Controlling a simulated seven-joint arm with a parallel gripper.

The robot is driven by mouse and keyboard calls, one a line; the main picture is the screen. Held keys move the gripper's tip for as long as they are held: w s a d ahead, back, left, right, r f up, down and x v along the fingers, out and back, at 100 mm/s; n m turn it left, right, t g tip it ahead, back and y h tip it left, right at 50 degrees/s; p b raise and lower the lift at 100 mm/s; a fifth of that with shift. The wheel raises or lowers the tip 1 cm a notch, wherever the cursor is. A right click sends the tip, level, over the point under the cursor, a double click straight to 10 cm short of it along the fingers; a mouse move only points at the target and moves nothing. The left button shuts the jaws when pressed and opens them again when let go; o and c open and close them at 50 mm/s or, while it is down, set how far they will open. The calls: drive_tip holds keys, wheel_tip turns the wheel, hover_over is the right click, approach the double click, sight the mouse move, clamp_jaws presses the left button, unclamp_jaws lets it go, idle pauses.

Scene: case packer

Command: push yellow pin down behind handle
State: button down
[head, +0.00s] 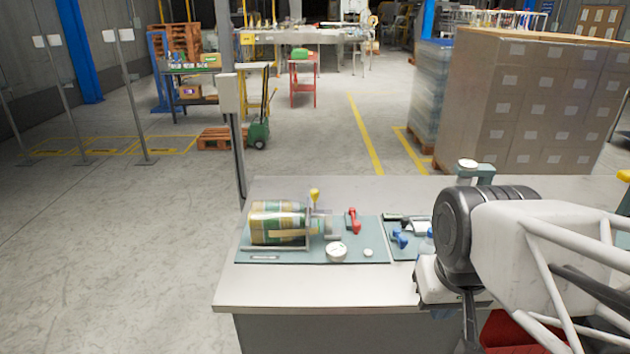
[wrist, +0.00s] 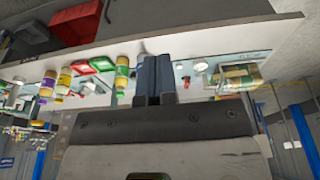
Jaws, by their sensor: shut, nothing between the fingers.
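The yellow pin (head: 314,196) is a small upright knob on a fixture at the left of the bench. It stands at the right end of a green and tan roll (head: 278,222). A red handle (head: 353,221) is a short way to its right; I cannot tell which handle the task means. In the wrist view the fixture area (wrist: 235,77) is small and off to the right, and the pin is not clear there. My gripper (wrist: 153,75) is shut and empty, well to the right of the pin in the head view and apart from it.
The fixture sits on a grey-green board (head: 375,253) with a white round gauge (head: 336,252). Blue-handled parts (head: 400,239) lie on a second board. The bench's front left (head: 260,290) is bare.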

drive_tip(key=w+a+r+n, duration=0.2)
drive_tip(key=w+r+n, duration=0.1)
drive_tip(key=w, duration=0.5)
drive_tip(key=w+a+r+n+g, duration=0.1)
drive_tip(key=w+a+r+n, duration=0.15)
drive_tip(key=w, duration=0.55)
drive_tip(key=w+a+r+n, duration=0.1)
drive_tip(key=w+r+n, duration=0.2)
drive_tip(key=w, duration=0.5)
drive_tip(key=n+g, duration=0.2)
drive_tip(key=n, duration=0.8)
hover_over(315, 191)
drive_tip(key=shift+f+m, duration=0.25)
drive_tip(key=shift+f, duration=1.25)
drive_tip(key=shift+f, duration=0.2)
wheel_tip(315, 191, down, 14)
drive_tip(key=shift+r, duration=0.2)
